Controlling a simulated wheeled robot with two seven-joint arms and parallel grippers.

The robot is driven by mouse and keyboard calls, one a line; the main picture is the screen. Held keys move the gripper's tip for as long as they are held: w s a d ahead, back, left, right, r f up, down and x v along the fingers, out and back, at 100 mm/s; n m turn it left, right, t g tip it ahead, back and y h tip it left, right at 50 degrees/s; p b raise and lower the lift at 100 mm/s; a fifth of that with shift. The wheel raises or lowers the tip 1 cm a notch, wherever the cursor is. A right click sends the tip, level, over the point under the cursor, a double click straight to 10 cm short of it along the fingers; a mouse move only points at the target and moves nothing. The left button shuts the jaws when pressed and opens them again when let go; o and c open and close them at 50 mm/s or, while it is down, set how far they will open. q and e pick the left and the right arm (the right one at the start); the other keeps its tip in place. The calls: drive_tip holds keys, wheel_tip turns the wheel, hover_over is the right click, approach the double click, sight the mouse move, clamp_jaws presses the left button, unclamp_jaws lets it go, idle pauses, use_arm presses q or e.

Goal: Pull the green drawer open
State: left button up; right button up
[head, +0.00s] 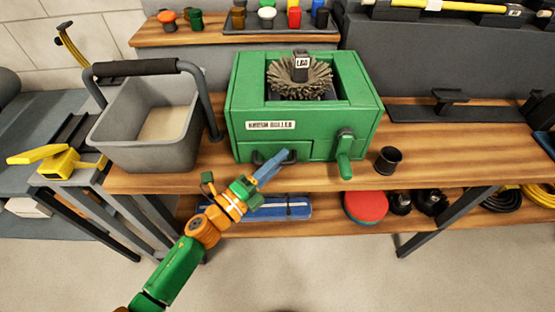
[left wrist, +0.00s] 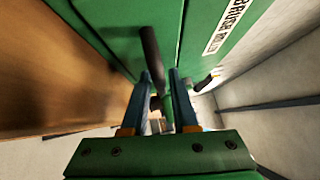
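The green box (head: 240,92) labelled as a brush roller stands on the wooden bench. Its drawer front (head: 245,149) is low on the left of its face and looks flush, with a black bar handle (head: 258,158). In the left wrist view the dark handle (left wrist: 150,48) reaches down toward the fingertips. My left gripper (head: 276,166) has blue fingers right at the handle. In the left wrist view the fingers (left wrist: 160,74) are apart, with a gap between them; contact with the handle is unclear. My right gripper is not in view.
A green crank (head: 344,158) hangs at the box's right front. A black cup (head: 388,160) stands beside it. A grey bucket (head: 150,125) stands left of the box. The lower shelf holds a blue case (head: 286,207) and a red disc (head: 365,206).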

use_arm(q)
clamp_jaws()
idle(1.4)
